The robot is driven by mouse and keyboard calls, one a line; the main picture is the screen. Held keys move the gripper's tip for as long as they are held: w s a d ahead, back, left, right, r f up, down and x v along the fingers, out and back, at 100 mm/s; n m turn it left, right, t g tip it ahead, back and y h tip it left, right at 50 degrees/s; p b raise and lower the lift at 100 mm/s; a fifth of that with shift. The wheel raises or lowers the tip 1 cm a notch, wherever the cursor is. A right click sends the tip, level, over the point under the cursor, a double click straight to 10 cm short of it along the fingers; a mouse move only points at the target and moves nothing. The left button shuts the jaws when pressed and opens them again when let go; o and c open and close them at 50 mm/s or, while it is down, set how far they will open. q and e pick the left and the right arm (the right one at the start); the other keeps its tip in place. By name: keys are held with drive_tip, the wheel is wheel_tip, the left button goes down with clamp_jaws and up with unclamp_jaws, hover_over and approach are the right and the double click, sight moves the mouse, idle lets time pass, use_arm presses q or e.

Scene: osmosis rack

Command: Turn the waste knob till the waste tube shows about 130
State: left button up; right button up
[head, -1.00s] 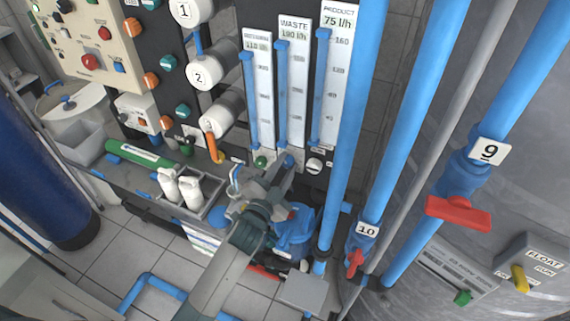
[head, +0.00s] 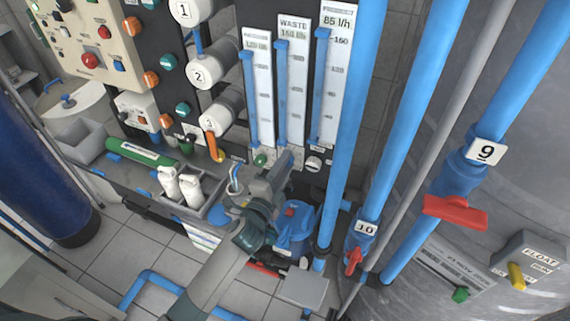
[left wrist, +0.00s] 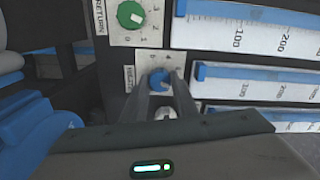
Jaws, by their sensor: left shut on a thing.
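The waste tube (head: 291,95) is the middle one of three white scales on the rack. Its display (head: 294,32) is blurred and seems to read about 150 to 160 l/h. The waste knob (left wrist: 158,79) is blue and sits on a small white dial plate below the tube. My left gripper (left wrist: 160,88) is shut on this knob, with one finger on each side. In the head view the left gripper (head: 286,165) hides most of the knob. My right gripper is in neither view.
A green return knob (head: 261,160) sits just left of the waste knob. A pale knob (head: 313,164) sits to its right, under the product tube (head: 330,80), which reads 85 l/h. A thick blue pipe (head: 352,120) stands close on the right.

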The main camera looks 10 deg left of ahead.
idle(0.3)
use_arm(q)
drive_tip(key=o, duration=1.1)
drive_tip(key=shift+c, duration=0.2)
drive_tip(key=shift+s, duration=0.15)
drive_tip(key=s+a+b, duration=0.3)
drive_tip(key=s+b, duration=0.2)
drive_tip(key=s, duration=1.1)
drive_tip(key=shift+s+a, duration=0.15)
drive_tip(key=shift+s, duration=0.25)
